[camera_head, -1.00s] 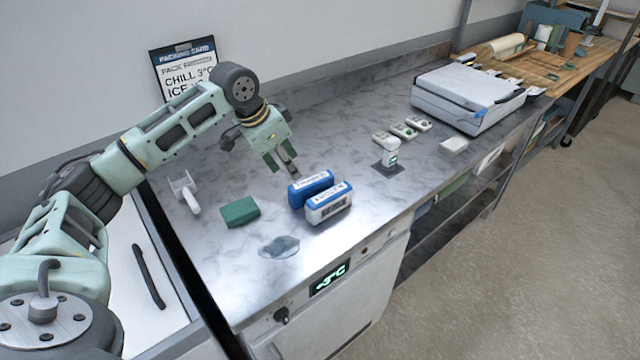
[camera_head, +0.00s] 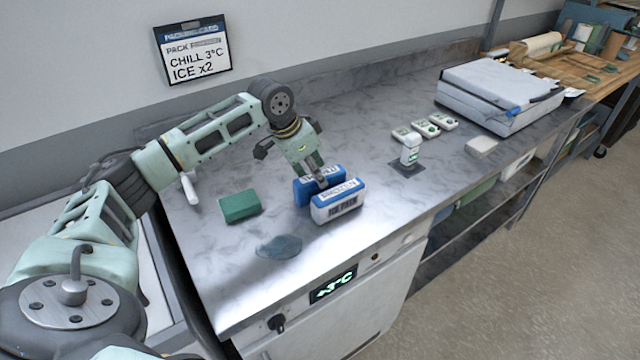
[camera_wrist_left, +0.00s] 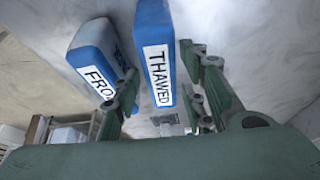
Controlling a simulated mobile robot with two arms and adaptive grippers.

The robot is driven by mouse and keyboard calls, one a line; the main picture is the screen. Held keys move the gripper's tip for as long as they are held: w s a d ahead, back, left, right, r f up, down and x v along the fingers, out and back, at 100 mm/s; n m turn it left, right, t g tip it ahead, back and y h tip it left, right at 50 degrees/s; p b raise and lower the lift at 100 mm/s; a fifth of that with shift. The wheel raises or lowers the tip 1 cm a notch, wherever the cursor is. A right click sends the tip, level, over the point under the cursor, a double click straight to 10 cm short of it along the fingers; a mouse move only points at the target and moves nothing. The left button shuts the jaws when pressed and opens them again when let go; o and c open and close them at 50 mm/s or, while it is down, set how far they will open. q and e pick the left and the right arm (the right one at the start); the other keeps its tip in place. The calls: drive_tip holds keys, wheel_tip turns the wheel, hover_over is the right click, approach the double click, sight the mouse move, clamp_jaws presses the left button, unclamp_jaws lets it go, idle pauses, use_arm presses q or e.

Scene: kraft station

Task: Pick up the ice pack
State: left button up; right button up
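Two ice packs stand side by side on the metal counter. The rear blue pack (camera_head: 305,192) shows as the one labelled THAWED in the left wrist view (camera_wrist_left: 155,35). The front pack (camera_head: 338,205), white-sided with a blue top, is labelled FROZEN; its label is partly hidden in the left wrist view (camera_wrist_left: 92,48). My left gripper (camera_head: 317,180) is open, pointing down at the rear pack's top. In the left wrist view, the THAWED pack lies between the spread fingers (camera_wrist_left: 165,103), with the FROZEN pack outside them at left. Contact cannot be told. My right gripper is out of view.
A green block (camera_head: 240,206) and a grey-blue flat pouch (camera_head: 279,247) lie left of the packs. A small white device (camera_head: 410,150) and a white lidded box (camera_head: 500,92) stand to the right. A wall card (camera_head: 192,50) reads "CHILL 3°C ICE x2".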

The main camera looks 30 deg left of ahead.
use_arm(q)
drive_tip(key=x, duration=0.4)
drive_tip(key=shift+r+p, duration=0.1)
drive_tip(key=shift+p, duration=0.2)
drive_tip(key=shift+c, duration=0.9)
drive_tip(key=shift+r, duration=0.1)
clamp_jaws()
